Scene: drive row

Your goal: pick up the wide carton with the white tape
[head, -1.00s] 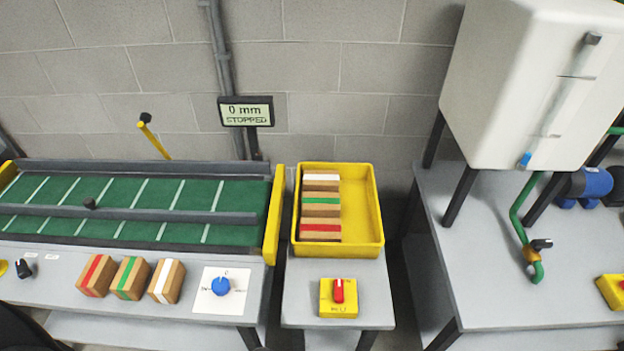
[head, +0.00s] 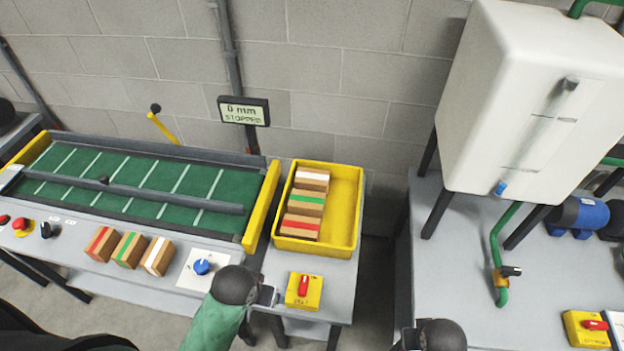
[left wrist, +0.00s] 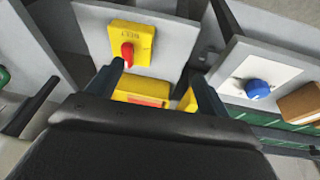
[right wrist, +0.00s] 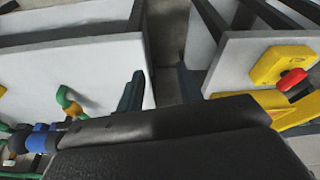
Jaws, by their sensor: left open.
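Two cartons with white tape show in the head view. One (head: 158,256) stands on the front ledge of the green conveyor, right of a green-taped one (head: 129,249) and a red-taped one (head: 102,243). The other (head: 312,179) lies at the back of the yellow tray (head: 346,205), behind a green-taped (head: 306,202) and a red-taped carton (head: 299,227). I cannot tell which is the wide one. My left gripper (head: 268,297) is open and empty beside the tray stand, apart from all cartons; its fingers show in the left wrist view (left wrist: 158,75). My right gripper (right wrist: 160,85) looks open and empty.
A yellow box with a red knob (head: 304,290) stands in front of the tray. A blue knob (head: 203,266) is on the conveyor ledge. A white tank (head: 530,100) stands over the right table (head: 450,270). A gap separates that table from the tray stand.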

